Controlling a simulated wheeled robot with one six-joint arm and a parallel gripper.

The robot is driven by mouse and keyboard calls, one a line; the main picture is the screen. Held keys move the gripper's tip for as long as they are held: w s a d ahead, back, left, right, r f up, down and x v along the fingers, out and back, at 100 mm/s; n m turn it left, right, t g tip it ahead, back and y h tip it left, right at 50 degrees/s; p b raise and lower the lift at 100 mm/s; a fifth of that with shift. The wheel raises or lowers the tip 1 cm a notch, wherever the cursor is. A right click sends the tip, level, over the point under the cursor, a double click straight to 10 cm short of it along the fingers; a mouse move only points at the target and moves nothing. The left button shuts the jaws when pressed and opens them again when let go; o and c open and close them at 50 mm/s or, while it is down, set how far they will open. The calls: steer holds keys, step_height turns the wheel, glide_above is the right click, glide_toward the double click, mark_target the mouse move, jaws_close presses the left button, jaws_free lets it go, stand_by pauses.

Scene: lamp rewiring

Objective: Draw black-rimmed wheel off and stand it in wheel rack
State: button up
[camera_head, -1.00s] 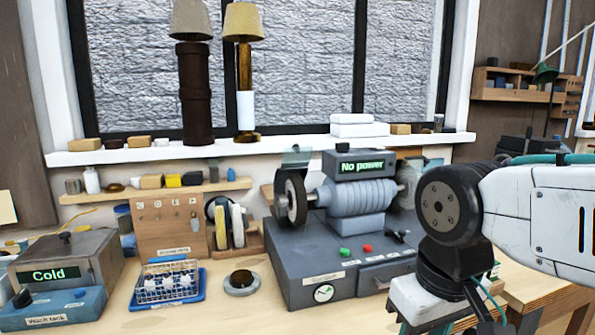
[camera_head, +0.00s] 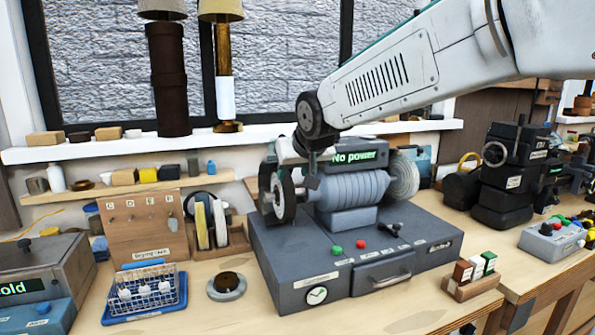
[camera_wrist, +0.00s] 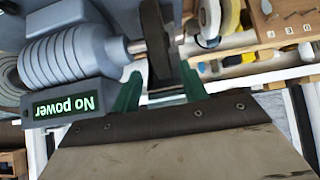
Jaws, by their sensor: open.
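The black-rimmed wheel (camera_head: 285,206) is on the left end of the grey polishing machine's shaft, upright, edge partly hidden by my gripper. In the wrist view the wheel (camera_wrist: 160,42) hangs between my two green fingers, one on each side. My gripper (camera_head: 291,173) comes down over the wheel from above and is open; gaps show between fingers and wheel. The wooden wheel rack (camera_head: 238,240) stands on the bench left of the machine, with a white and a yellow wheel in it. The rack also shows in the wrist view (camera_wrist: 238,41).
The grey machine (camera_head: 350,245) shows "No power"; a pale wheel (camera_head: 403,178) is on its right end. A peg board (camera_head: 140,222), a blue tray with a wire basket (camera_head: 152,288) and a round dish (camera_head: 227,286) stand to the left. A windowsill (camera_head: 240,144) runs behind.

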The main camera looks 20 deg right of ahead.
mark_target(288, 183)
steer(key=shift+x, duration=3.8)
steer(key=shift+d, duration=0.1)
steer(key=c, duration=0.8)
